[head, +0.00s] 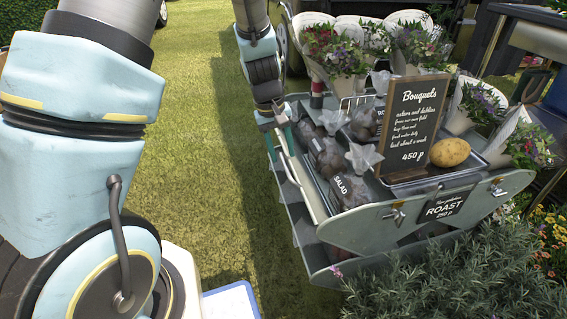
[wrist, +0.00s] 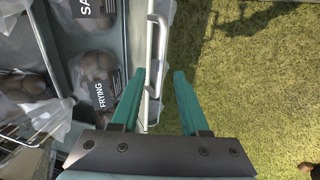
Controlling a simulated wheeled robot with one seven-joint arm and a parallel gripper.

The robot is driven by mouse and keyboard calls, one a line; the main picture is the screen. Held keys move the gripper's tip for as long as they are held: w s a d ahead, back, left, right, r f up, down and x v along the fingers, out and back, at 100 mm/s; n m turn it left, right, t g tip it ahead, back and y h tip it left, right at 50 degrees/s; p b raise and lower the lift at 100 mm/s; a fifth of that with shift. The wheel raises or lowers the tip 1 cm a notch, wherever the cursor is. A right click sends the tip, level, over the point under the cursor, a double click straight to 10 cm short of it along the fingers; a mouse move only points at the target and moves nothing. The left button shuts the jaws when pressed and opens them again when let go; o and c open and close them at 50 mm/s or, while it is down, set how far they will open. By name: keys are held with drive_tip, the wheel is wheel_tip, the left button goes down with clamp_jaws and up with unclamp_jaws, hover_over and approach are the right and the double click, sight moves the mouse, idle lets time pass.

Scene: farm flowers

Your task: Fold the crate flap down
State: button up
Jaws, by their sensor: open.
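The crate is a grey-green stall box (head: 375,228) right of centre in the head view, with bagged potatoes in it. Its long left side carries pale panels and a light rail; which panel is the flap I cannot tell for sure. In the wrist view a pale rail (wrist: 156,45) runs along the crate's edge. My gripper (wrist: 160,80) has green fingers standing apart, with the rail and edge between them, nearer the left finger. Contact is unclear.
Potato bags (head: 327,158) fill the crate beside the rail. A chalkboard sign (head: 411,118), a large potato (head: 450,152) and bouquets (head: 335,50) stand on or around the stall. Lavender (head: 430,280) grows in front. Open grass (head: 195,150) lies to the left.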

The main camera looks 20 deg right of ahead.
drive_tip(key=shift+d+f+b, duration=0.15)
drive_tip(key=shift+f, duration=0.55)
drive_tip(key=shift+d+f+b, duration=0.1)
drive_tip(key=shift+f+b, duration=0.05)
drive_tip(key=shift+f, duration=0.5)
drive_tip(key=shift+c, duration=0.2)
clamp_jaws()
